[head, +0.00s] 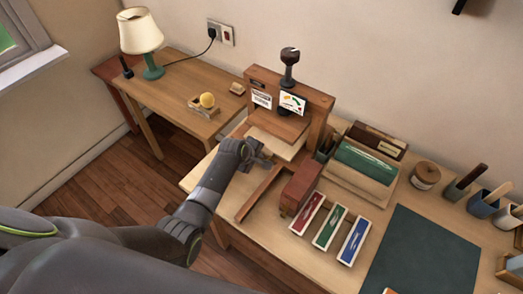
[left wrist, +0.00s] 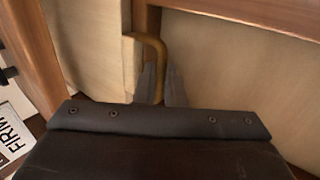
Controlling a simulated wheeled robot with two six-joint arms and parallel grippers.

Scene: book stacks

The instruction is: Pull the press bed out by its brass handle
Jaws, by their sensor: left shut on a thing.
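The wooden press (head: 318,103) stands at the back of the desk, with a dark knob (head: 290,55) on top and cards on its front. Its pale press bed (head: 282,146) shows low at the front, under a brown board. My left gripper (head: 262,160) is at the front of the bed. In the left wrist view the brass handle (left wrist: 155,45) is a bent bar, and my left gripper (left wrist: 160,88) is shut on its lower part. In the head view the gripper hides the handle. My right gripper is in neither view.
A wooden corner frame (head: 262,192) and a reddish-brown block (head: 300,188) lie just right of my left gripper. Red, green and blue trays (head: 330,227) sit beyond them. A dark mat (head: 425,255) covers the desk's right side. A side table (head: 180,85) with a lamp (head: 142,35) stands left.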

